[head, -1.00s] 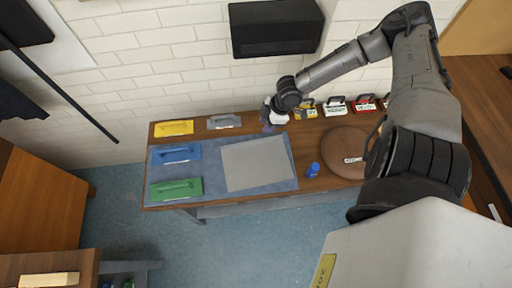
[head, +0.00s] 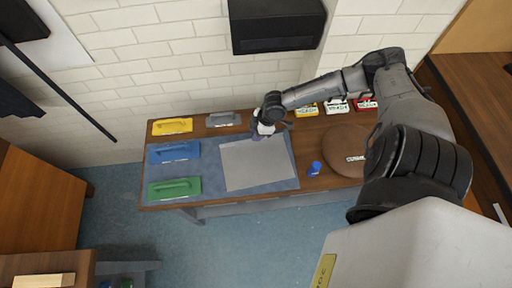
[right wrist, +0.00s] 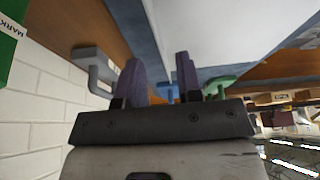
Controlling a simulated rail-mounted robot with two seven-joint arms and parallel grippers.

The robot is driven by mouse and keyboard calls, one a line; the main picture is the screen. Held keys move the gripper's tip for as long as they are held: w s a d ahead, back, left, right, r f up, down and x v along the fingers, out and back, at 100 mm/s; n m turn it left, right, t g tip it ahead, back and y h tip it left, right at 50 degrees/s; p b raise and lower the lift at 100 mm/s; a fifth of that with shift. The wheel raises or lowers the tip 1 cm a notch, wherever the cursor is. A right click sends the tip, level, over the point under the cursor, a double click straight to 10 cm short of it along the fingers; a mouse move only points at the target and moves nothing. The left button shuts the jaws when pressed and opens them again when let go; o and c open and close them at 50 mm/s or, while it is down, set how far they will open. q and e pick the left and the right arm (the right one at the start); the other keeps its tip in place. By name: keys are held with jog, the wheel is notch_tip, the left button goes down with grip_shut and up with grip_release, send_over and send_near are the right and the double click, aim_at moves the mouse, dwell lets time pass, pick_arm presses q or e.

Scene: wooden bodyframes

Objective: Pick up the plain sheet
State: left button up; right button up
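The plain sheet (head: 257,166) is a pale grey rectangle lying flat on a blue mat (head: 213,186) on the wooden table in the head view. In the right wrist view it shows as a pale surface (right wrist: 215,30) beyond the fingers. My right gripper (head: 262,134) is at the sheet's far edge in the head view. Its two purple fingers (right wrist: 160,82) stand apart in the right wrist view, with nothing seen held between them. Whether they touch the sheet cannot be told. My left gripper is not in view.
Yellow (head: 172,126), grey (head: 223,119), blue (head: 174,152) and green (head: 174,188) handled tools lie left of and behind the sheet. A small blue object (head: 315,168) and a round brown thing (head: 348,148) are on the right. Labelled boxes (head: 336,106) line the back edge by the wall.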

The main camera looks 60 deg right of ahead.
jog(key=shift+x, duration=1.85)
grip_shut()
